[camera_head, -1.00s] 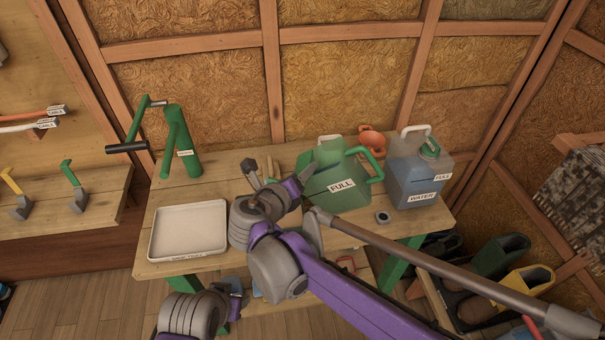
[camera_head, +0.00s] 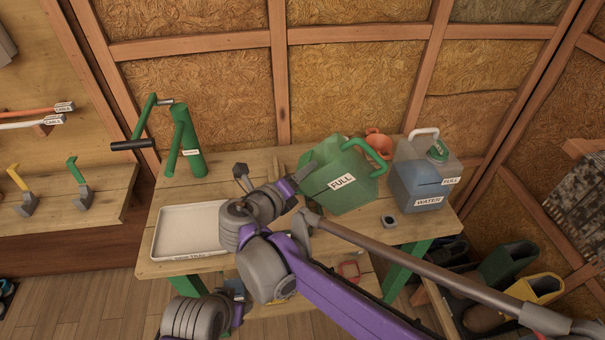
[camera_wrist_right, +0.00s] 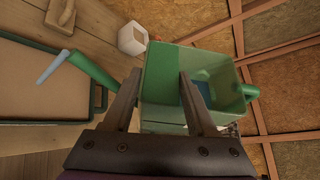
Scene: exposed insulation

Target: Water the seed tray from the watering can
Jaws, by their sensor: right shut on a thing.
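The pale, shallow seed tray (camera_head: 190,229) lies flat at the bench's left front, partly covered by my right arm. No water stream shows.
A clear water container (camera_head: 422,178) stands right of the can, near a small dark-topped object (camera_head: 389,221). An orange pot (camera_head: 377,144) is behind. A green pump-like tool (camera_head: 187,146) stands behind the tray.

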